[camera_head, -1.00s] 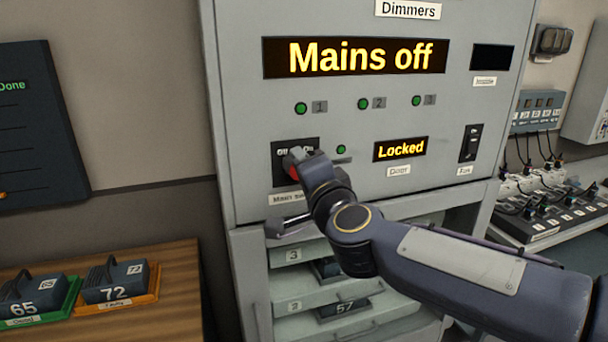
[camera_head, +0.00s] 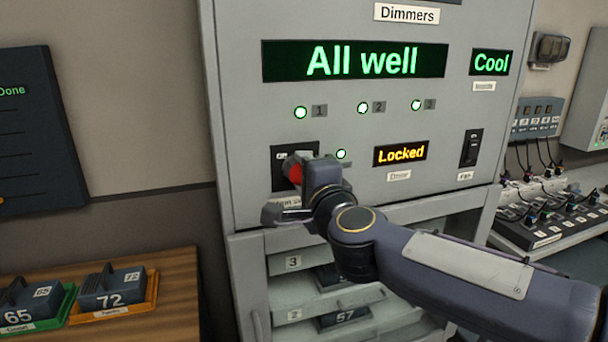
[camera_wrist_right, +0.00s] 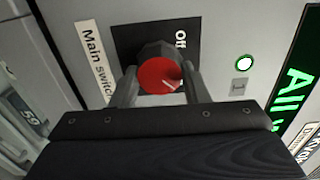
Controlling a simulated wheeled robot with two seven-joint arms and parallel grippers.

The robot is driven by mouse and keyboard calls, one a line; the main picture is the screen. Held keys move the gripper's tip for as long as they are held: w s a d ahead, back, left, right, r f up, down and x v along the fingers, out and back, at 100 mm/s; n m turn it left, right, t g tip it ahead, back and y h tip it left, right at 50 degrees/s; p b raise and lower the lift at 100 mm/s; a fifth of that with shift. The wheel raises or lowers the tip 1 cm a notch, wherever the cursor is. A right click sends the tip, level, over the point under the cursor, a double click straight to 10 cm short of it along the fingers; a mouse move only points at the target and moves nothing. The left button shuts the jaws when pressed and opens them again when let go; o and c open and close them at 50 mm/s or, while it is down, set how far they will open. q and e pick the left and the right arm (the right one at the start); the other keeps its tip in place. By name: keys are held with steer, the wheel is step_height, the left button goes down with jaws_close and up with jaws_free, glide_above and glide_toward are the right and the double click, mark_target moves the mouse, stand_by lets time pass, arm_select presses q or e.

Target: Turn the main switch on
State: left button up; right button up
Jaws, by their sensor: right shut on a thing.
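The main switch is a red rotary knob (camera_wrist_right: 160,75) on a black plate in the right wrist view, with "Off" and a "Main switch" label beside it. In the head view the red knob (camera_head: 294,173) shows partly, mostly hidden by my right gripper. My right gripper (camera_wrist_right: 160,85) is shut on the knob, one finger on each side. The large display (camera_head: 355,61) reads "All well" in green. The small display at upper right (camera_head: 490,62) reads "Cool". My left gripper is not in view.
The door display (camera_head: 401,153) reads "Locked". A black fan switch (camera_head: 471,148) sits right of it. Open shelves with dimmer units (camera_head: 345,315) lie below the panel. Packs 65 and 72 (camera_head: 112,290) stand in trays on the wooden table at left.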

steer(key=o, duration=1)
steer(key=shift+c, duration=0.2)
steer(key=shift+s, duration=0.1)
steer(key=v, duration=0.7)
steer(key=shift+s, duration=0.3)
steer(key=shift+d, duration=0.15)
